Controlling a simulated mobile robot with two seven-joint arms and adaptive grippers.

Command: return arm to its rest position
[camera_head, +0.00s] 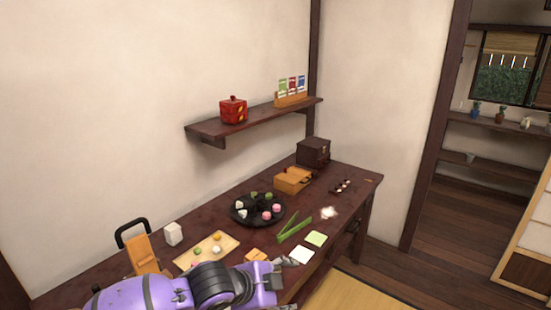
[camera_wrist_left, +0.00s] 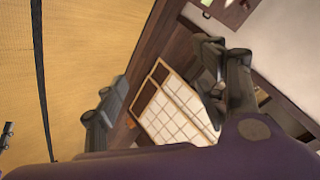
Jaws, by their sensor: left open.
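My left arm, purple with dark joints, comes in along the bottom of the head view. Its gripper (camera_head: 285,264) shows only in part at the front edge of the dark wooden table (camera_head: 100,275), close to a white square (camera_head: 302,256). In the left wrist view the two dark fingers of the gripper (camera_wrist_left: 160,65) stand wide apart with nothing between them. Past them are the tatami floor (camera_wrist_left: 90,40) and a white panel with a wooden grid (camera_wrist_left: 172,108). My right gripper is in neither view.
On the table are a round dark tray (camera_head: 238,218) with sweets, a light wooden board (camera_head: 190,262), green tongs (camera_head: 294,229), a white block (camera_head: 173,234) and a black-handled wooden item (camera_head: 142,252). A wall shelf (camera_head: 215,130) holds a red box (camera_head: 233,110). Floor right of the table is clear.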

